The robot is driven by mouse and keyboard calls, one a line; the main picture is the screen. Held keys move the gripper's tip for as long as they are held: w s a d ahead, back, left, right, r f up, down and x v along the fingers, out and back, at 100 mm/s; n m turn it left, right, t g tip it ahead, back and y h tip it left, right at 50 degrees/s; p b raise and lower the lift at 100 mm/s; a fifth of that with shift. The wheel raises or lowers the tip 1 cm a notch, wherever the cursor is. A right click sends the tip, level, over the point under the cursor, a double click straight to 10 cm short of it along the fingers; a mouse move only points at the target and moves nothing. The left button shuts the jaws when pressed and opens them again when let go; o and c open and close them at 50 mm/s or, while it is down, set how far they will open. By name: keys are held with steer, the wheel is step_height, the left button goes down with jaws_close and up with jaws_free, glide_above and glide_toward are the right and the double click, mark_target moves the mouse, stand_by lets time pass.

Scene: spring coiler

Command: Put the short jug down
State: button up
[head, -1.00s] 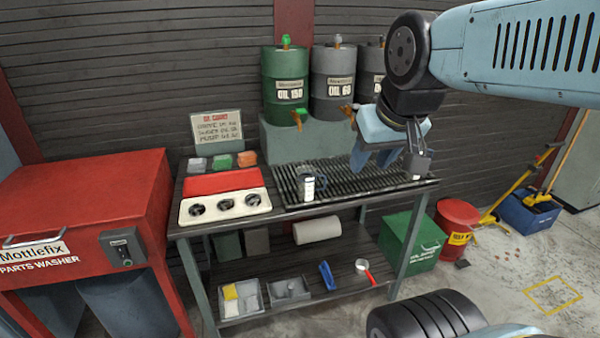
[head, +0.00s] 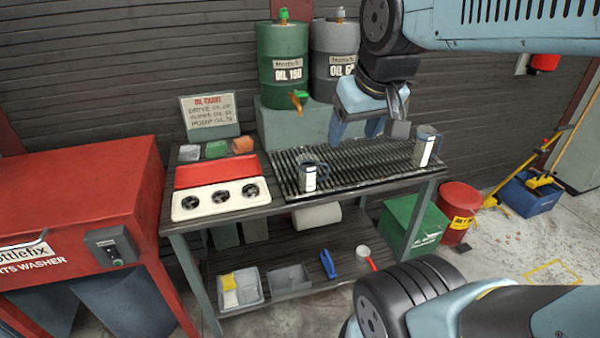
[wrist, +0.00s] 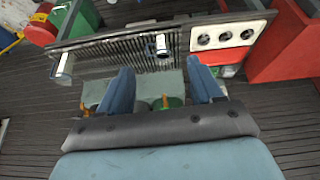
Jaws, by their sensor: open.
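The short jug (head: 309,177), grey with a white label and a dark handle, stands upright on the slatted drain grate (head: 352,166) of the bench. In the wrist view the short jug (wrist: 162,45) shows beyond the fingers, with nothing gripping it. A taller grey jug (head: 425,148) stands at the grate's right end; the tall jug (wrist: 63,68) is at left in the wrist view. My gripper (head: 357,132) is open and empty, above the back of the grate between the two jugs. Its two blue fingers (wrist: 160,65) are spread wide apart in the wrist view.
A green drum (head: 285,68) and a grey drum (head: 333,62) stand behind the grate, the green one with a tap over it. A white panel with three dark cups (head: 222,198) lies left of the grate. A red parts washer (head: 75,200) stands at left.

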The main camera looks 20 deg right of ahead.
steer(key=o, duration=0.5)
steer(key=w+f+n+g, duration=0.1)
steer(key=w+f, duration=0.1)
steer(key=w+f+n+g+h, duration=0.1)
steer(key=w+d+f+n+g, duration=0.1)
steer(key=w+f, duration=0.1)
steer(key=shift+w+f+g+h, duration=0.3)
steer(key=shift+f+h, duration=0.05)
steer(key=shift+h, duration=0.05)
steer(key=n+t+h, duration=0.5)
steer(key=n+h, duration=1)
steer(key=n, duration=0.4)
glide_toward(309, 170)
steer(key=shift+w+a+f, duration=0.4)
steer(key=shift+a+f, duration=0.2)
steer(key=shift+w+a+f, duration=0.4)
steer(key=shift+a+f, duration=0.2)
steer(key=shift+f, duration=0.05)
steer(key=shift+x, duration=6.8)
